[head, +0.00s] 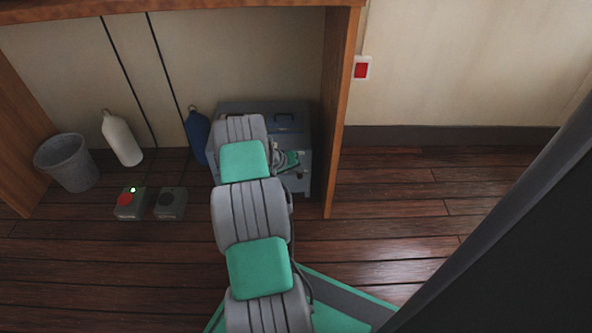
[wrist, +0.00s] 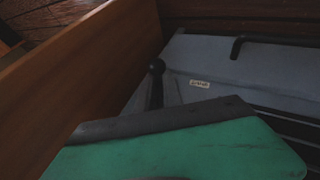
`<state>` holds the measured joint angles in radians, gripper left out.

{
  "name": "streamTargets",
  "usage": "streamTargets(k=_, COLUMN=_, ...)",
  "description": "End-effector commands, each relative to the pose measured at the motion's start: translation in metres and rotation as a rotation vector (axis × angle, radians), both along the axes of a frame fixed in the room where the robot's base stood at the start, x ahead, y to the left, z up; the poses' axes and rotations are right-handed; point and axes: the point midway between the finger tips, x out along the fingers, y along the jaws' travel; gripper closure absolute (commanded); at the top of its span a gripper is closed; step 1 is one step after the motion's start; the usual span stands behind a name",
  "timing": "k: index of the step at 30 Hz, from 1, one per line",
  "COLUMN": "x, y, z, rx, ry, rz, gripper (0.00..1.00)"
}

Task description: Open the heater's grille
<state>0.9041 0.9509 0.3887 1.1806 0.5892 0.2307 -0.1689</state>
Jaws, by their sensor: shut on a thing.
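The heater (head: 303,140) is a grey-blue box on the floor under the desk, against its right side panel. My arm covers much of its front in the head view. In the wrist view the heater's top (wrist: 250,65) shows a black bar handle and a small pale label. My gripper (head: 291,160) is at the heater's front, shut on a part there that appears to be the grille. The contact itself is hidden, and I cannot tell how far the grille stands open.
The desk's right panel (head: 339,115) is close beside the heater. To the left are a grey bin (head: 67,163), a white bottle (head: 122,139), a blue bottle (head: 196,137) and two small boxes with buttons (head: 130,203). The floor at the right is clear.

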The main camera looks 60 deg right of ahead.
Motion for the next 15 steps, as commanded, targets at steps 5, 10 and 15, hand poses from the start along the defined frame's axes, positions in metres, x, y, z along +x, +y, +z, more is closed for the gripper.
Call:
streamTargets(k=5, x=-0.0011, y=0.0022, z=-0.0023, rx=-0.046, ry=0.109, rz=0.007, gripper=1.00)
streamTargets(k=10, x=-0.0042, y=0.0007, z=-0.0012, rx=-0.086, ry=0.188, rz=0.006, gripper=1.00)
streamTargets(k=15, x=-0.0060, y=-0.0001, z=0.0001, rx=-0.110, ry=0.236, rz=0.006, gripper=1.00)
